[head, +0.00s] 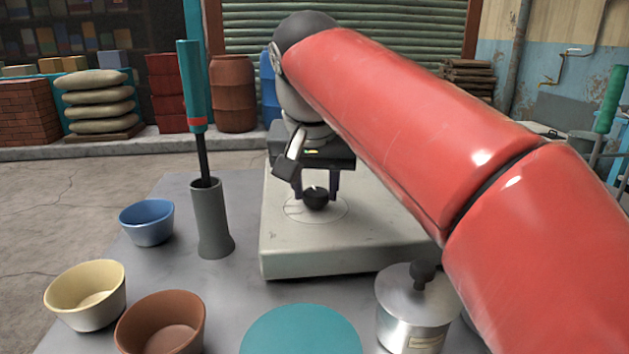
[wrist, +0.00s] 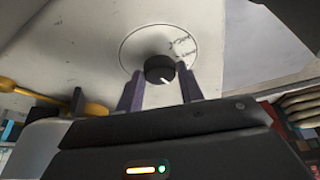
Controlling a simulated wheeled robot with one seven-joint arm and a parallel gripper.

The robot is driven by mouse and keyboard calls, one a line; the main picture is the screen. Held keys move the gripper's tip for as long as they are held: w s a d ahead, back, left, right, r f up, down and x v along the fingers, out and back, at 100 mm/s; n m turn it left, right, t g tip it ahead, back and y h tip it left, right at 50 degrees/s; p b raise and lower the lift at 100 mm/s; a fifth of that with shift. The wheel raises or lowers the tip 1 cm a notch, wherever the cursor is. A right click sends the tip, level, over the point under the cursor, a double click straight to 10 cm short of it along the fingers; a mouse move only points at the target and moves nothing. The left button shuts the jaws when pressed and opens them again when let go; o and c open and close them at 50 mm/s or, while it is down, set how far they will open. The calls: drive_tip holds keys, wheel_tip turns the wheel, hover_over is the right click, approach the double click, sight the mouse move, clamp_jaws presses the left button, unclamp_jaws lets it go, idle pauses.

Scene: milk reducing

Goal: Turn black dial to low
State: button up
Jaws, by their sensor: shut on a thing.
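The black dial (head: 316,199) sits inside a thin marked circle on a pale box-like unit (head: 330,252). In the wrist view the black dial (wrist: 158,68) shows a white pointer line, and small, unreadable lettering stands near the circle. My gripper (head: 319,191) reaches over the unit from behind the dial, with its purple-grey fingers on either side of it. In the wrist view my gripper (wrist: 160,82) is shut on the dial. The exact contact of the fingertips is hard to see.
A grey holder (head: 212,225) with a teal-handled tool (head: 191,85) stands left of the unit. Blue (head: 147,222), cream (head: 86,296) and brown (head: 161,325) bowls lie further left. A lidded metal pot (head: 411,310) and a teal disc (head: 301,332) are in front.

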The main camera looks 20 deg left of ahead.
drive_tip(key=n+y+p, duration=0.1)
drive_tip(key=n, duration=0.1)
drive_tip(key=n+g+p, duration=0.1)
drive_tip(key=n, duration=0.2)
drive_tip(key=shift+w+d+n+y, duration=0.1)
drive_tip(key=shift+d+n+y, duration=0.1)
drive_tip(key=shift+n+y, duration=0.15)
idle(0.4)
drive_tip(key=o, duration=1)
drive_tip(key=p+v, duration=0.1)
drive_tip(key=v, duration=0.6)
drive_tip(key=shift+d+r, duration=0.2)
drive_tip(key=shift+r, duration=0.2)
